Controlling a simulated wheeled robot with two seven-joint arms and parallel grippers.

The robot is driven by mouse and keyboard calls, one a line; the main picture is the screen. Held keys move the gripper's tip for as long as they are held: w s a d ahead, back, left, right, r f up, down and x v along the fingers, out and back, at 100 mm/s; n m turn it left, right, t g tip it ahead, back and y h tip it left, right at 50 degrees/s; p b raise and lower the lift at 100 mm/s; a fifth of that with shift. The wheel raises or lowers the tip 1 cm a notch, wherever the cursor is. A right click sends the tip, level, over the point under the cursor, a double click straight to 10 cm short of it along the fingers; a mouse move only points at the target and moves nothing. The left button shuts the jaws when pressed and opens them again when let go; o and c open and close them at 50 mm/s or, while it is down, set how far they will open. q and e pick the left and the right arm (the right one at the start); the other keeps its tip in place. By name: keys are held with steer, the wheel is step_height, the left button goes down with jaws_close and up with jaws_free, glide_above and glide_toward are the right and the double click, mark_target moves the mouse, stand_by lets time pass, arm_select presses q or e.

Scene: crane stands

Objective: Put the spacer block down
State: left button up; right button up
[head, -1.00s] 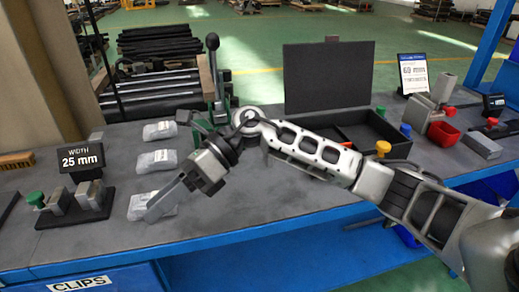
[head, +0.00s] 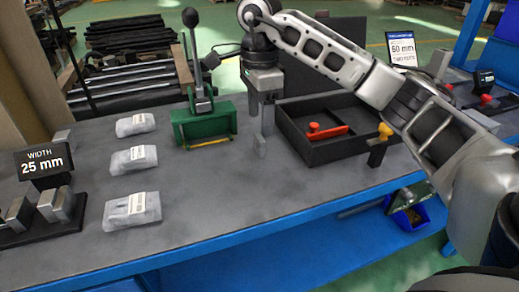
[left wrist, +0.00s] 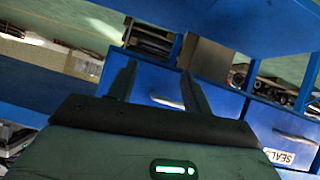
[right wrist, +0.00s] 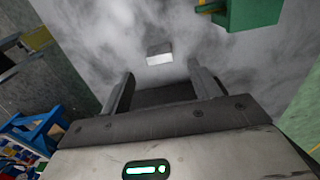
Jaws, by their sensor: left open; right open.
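My left gripper is outside the head view. In the left wrist view, its open, empty fingers (left wrist: 158,82) face blue drawers.
A green press (head: 204,122) with a tall lever stands left of the block. A black open tray (head: 318,147) with a red-handled tool is at its right. Several bagged parts (head: 132,210) lie at left, beside a 25 mm sign (head: 45,161). The front middle bench is clear.

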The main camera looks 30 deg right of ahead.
mark_target(258, 137)
steer(key=shift+a+f, duration=0.2)
steer(key=shift+f, duration=3.25)
steer(key=c, duration=1.1)
steer(key=shift+c, duration=0.3)
steer(key=shift+r, duration=0.15)
